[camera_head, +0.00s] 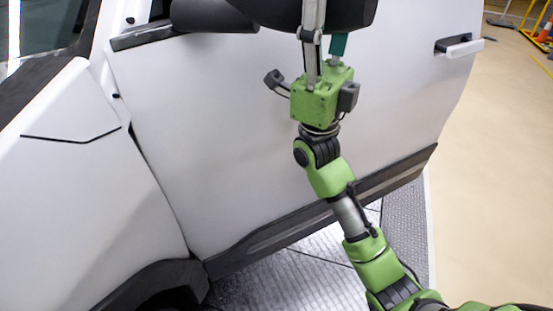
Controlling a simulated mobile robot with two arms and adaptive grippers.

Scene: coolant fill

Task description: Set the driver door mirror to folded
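The driver door mirror is a black housing (268,14) at the top edge, cut off by the picture. It hangs in front of the white driver door (215,115). A black arm-like part (208,15) is to its left. My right gripper (326,42) points up at the mirror from below. One pale finger passes in front of the housing; the teal-sided finger goes up behind its lower edge. The fingers are apart with the housing between them. Their tips are cut off or hidden, so I cannot tell whether they press on it. My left gripper is not in view.
The door handle (459,46) is at the upper right, close to the door's edge. The white front fender (70,150) and dark wheel arch (155,285) are at the left. A grey textured plate (290,285) lies below.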

